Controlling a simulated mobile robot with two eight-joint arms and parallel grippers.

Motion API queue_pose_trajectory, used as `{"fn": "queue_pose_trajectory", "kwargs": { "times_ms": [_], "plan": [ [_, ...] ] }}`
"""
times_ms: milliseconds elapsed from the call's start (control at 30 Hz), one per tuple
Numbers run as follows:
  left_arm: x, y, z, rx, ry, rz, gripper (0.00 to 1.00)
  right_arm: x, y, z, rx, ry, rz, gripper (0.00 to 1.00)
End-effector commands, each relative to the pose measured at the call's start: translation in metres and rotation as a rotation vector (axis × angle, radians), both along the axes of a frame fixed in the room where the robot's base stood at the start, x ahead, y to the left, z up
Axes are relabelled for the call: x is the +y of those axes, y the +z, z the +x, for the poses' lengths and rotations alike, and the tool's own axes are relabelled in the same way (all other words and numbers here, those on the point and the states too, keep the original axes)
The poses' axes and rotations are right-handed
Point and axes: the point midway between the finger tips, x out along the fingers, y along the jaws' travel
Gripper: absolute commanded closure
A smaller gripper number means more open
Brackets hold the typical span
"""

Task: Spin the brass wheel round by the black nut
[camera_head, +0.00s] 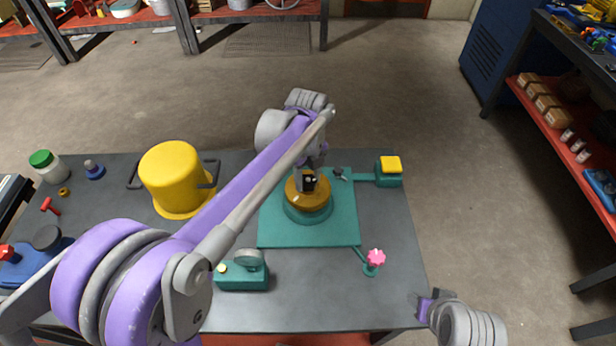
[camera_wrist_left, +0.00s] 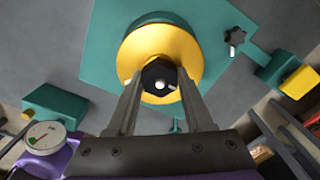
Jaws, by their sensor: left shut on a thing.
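The brass wheel (camera_head: 307,202) sits on a round teal base in the middle of a teal plate (camera_head: 285,226) on the table. In the left wrist view the wheel (camera_wrist_left: 188,52) shows as a wide golden disc with the black nut (camera_wrist_left: 158,77) at its centre. My left gripper (camera_head: 309,182) is over the wheel, its two fingers shut on either side of the nut. The left gripper in its wrist view (camera_wrist_left: 161,92) hides part of the wheel's near side. My right gripper (camera_head: 432,305) is at the table's front right corner, away from the wheel; its fingers are too small to read.
A yellow-topped teal box (camera_head: 389,170) and a pink knob (camera_head: 375,258) stand right of the wheel. A teal gauge block (camera_head: 243,275) is in front. A yellow pot (camera_head: 176,180) stands left. My left arm crosses above the table.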

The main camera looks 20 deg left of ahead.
Motion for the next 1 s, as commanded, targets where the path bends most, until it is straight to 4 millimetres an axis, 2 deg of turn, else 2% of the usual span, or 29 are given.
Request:
{"fn": "queue_pose_trajectory", "kwargs": {
  "times_ms": [200, 500, 533, 700, 767, 800, 1000],
  "plan": [
    [0.0001, 0.0001, 0.0002, 0.0, -0.261, 0.0, 0.88, 0.0, 0.0009, 0.0002, 0.0, 0.0, 0.0, 0.51],
    [0.0001, 0.0, 0.0002, 0.0, -0.301, 0.0, 0.88, 0.0, 0.0009, 0.0002, 0.0, 0.0, 0.0, 0.51],
    [0.0001, 0.0, 0.0002, 0.0, -0.301, 0.0, 0.43, 0.0, 0.0009, 0.0002, 0.0, 0.0, 0.0, 0.51],
    [0.0, 0.0001, 0.0001, 0.0, -0.3, 0.0, 0.12, 0.0, 0.0009, 0.0002, 0.0, 0.0, 0.0, 0.51],
    [0.0, 0.0, 0.0001, 0.0, -0.3, 0.0, 0.01, 0.0, 0.0009, 0.0002, 0.0, 0.0, 0.0, 0.51],
    [0.0, 0.0, 0.0001, 0.0, -0.3, 0.0, 0.0, 0.0, 0.0009, 0.0002, 0.0, 0.0, 0.0, 0.51],
    [0.0001, 0.0001, 0.0001, 0.0, -0.295, 0.0, 0.0, 0.0, 0.001, 0.0002, 0.0, 0.0, 0.0, 0.51]
  ]
}}
